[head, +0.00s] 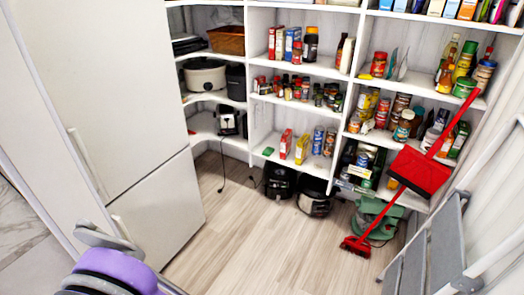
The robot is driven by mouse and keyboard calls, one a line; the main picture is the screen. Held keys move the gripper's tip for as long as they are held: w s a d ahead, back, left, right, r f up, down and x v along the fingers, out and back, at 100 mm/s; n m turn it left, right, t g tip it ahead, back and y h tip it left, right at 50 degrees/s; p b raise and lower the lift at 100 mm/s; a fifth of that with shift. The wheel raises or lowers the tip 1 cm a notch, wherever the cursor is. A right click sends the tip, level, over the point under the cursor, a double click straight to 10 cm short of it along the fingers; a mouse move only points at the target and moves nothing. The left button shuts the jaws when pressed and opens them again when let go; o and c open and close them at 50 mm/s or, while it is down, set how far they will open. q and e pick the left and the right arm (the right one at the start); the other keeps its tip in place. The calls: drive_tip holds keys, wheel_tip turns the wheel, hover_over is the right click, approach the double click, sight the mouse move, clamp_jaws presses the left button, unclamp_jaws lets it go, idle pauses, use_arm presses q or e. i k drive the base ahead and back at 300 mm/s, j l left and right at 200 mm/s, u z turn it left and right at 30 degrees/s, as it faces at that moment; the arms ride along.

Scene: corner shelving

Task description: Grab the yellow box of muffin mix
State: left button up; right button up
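A small, upright yellow box (302,149) stands on a low shelf of the middle bay, between a red box and some blue cans. Its print is too small to read, so I cannot tell if it is the muffin mix. Other yellow packages (366,104) stand in the bay to the right, also unreadable. A purple and grey part of my own arm shows at the bottom left, far from the shelves.
A tall white fridge (110,90) fills the left. A red broom (420,172) leans across the right bay, and a grey stepladder (445,235) stands at the right. Black appliances (279,181) and a green machine (376,218) sit on the floor. The wooden floor (245,240) in the middle is clear.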

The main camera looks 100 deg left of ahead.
sight(302, 144)
drive_tip(key=k+u, duration=0.1)
drive_tip(key=u, duration=1.65)
drive_tip(key=i+l+u, duration=0.1)
drive_tip(key=u, duration=1.1)
drive_tip(key=i+u, duration=0.2)
drive_tip(key=i, duration=0.3)
drive_tip(key=i+u, duration=0.15)
drive_tip(key=i, duration=0.3)
drive_tip(key=i+l+u, duration=0.2)
drive_tip(key=i, duration=0.3)
drive_tip(key=i+l+u, duration=0.15)
drive_tip(key=i, duration=0.3)
drive_tip(key=i+l+u, duration=0.25)
drive_tip(key=i+l, duration=0.6)
